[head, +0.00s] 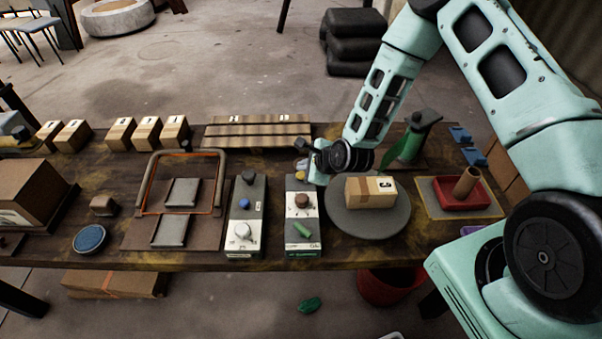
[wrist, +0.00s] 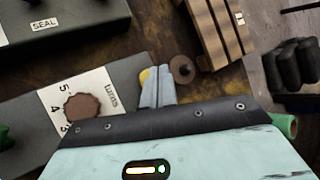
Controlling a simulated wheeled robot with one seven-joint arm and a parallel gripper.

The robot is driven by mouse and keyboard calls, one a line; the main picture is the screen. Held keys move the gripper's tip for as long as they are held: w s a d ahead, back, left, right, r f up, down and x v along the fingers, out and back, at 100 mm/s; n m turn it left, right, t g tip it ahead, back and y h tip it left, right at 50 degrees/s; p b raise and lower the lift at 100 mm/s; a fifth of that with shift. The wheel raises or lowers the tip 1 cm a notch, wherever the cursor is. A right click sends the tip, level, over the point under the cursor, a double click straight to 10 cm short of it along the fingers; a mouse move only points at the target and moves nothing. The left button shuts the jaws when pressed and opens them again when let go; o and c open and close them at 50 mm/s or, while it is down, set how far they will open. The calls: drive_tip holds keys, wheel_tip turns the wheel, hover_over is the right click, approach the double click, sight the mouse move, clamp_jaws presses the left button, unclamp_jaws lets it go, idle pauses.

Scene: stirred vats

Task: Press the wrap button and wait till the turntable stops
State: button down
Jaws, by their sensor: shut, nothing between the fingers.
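The wrap unit (head: 303,228) is a grey box with a white dial panel, a brown knob (head: 302,200) and a green lever (head: 302,230). The knob also shows in the wrist view (wrist: 83,107), next to the word "turns". A yellow button (wrist: 145,77) shows partly at the unit's far end, largely hidden by my fingers. My gripper (wrist: 155,75) is shut and empty, its fingertips right at the button; I cannot tell whether they touch it. The round grey turntable (head: 350,225) carries a cardboard box (head: 370,191) with a label. I cannot tell whether it turns.
A similar unit with a blue button (head: 248,177) stands left of the wrap unit; the wrist view shows a "SEAL" label (wrist: 43,24). A red tray (head: 450,193) with a brown roll lies right of the turntable. A slatted wooden rack (head: 257,130) lies behind.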

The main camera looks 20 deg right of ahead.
sight(303, 176)
drive_tip(key=shift+r+p, duration=1.65)
drive_tip(key=shift+r, duration=0.85)
drive_tip(key=shift+a+r, duration=0.15)
drive_tip(key=s+a+r+n+g+b, duration=0.1)
drive_tip(key=s+a+r+n+g, duration=0.2)
drive_tip(key=s+a+r+n, duration=0.35)
drive_tip(key=s+a+r+n+g, duration=0.2)
drive_tip(key=s+a+r+n, duration=0.1)
drive_tip(key=s+r+n, duration=0.6)
drive_tip(key=s+d+r+n+g+h, duration=0.1)
drive_tip(key=s+r+n, duration=0.3)
drive_tip(key=s+n, duration=0.3)
drive_tip(key=s+d+r+n+g+h, duration=0.2)
drive_tip(key=s+r+n, duration=0.2)
drive_tip(key=s+n, duration=0.3)
drive_tip(key=s, duration=0.3)
drive_tip(key=shift+r+b, duration=0.35)
drive_tip(key=shift+r, duration=0.05)
drive_tip(key=shift+n, duration=0.25)
idle(1.5)
